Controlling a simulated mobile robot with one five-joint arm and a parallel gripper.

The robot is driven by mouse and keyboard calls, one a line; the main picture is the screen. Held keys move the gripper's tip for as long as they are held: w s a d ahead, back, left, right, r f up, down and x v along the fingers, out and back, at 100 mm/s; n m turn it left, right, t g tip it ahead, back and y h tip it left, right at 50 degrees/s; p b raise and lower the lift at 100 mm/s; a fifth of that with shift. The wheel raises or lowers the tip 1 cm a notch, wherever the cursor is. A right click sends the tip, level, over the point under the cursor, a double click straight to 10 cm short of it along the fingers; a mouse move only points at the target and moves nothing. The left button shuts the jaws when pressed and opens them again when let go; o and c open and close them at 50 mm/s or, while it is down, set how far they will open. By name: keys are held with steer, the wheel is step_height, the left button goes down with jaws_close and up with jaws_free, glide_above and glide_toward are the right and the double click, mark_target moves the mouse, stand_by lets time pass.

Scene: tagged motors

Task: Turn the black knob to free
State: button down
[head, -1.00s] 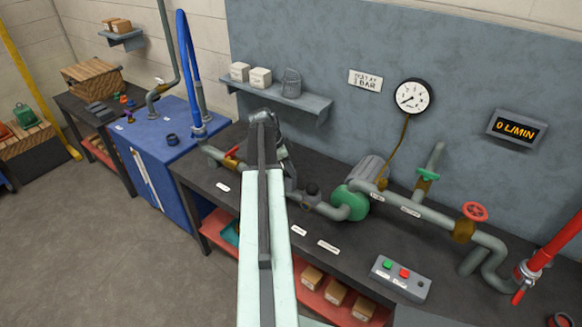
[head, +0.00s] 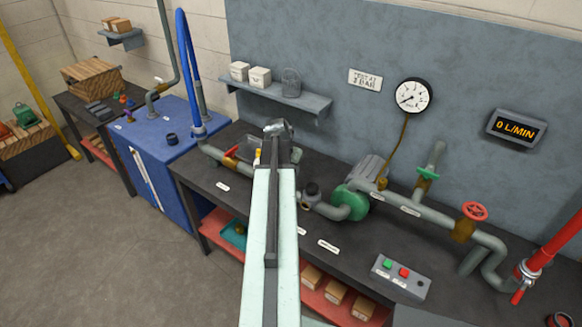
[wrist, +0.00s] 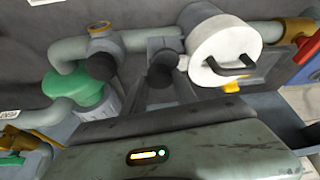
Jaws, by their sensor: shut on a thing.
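My gripper (wrist: 163,92) is at the bottom and middle of the wrist view, its dark fingers reaching up to the pipe line. It is shut on a round black knob (wrist: 162,77), which sits between the fingers in front of a dark grey fitting. The knob's setting cannot be read. In the head view my arm hides the fingertips and the held knob.
A white round housing (wrist: 225,48) with a black handle is close right of the fingers in the wrist view. The green pump (head: 352,202) is right of the arm in the head view. A red-handled valve (head: 232,153) and blue tank (head: 165,135) are left.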

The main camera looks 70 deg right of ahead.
steer(key=n, duration=0.1)
steer(key=n+t, duration=0.1)
steer(key=n, duration=0.2)
steer(key=shift+s+a+f+n+t, duration=0.15)
steer(key=shift+s+n+t, duration=0.1)
steer(key=shift+n+t, duration=0.15)
stand_by(0.4)
steer(key=c, duration=1)
jaws_free()
steer(key=p+v, duration=0.7)
steer(key=v, duration=0.1)
steer(key=shift+d, duration=0.2)
